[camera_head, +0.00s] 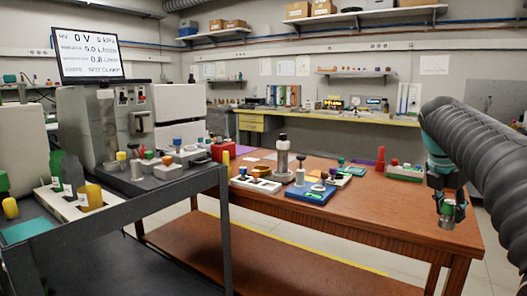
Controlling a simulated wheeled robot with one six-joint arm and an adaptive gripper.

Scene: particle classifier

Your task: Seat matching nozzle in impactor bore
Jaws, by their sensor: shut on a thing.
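My gripper (447,212) hangs at the right, in front of the table's right end, pointing down. It is shut on a small piece with green and metal parts (446,222), mostly hidden by the fingers; I cannot tell whether this is the matching nozzle. A blue base (309,193) on the wooden table carries small parts. I cannot make out which part holds the impactor bore. My gripper is well to the right of these and apart from them.
A dark grey bench (110,215) with instruments stands at the left. The table's front right is clear.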

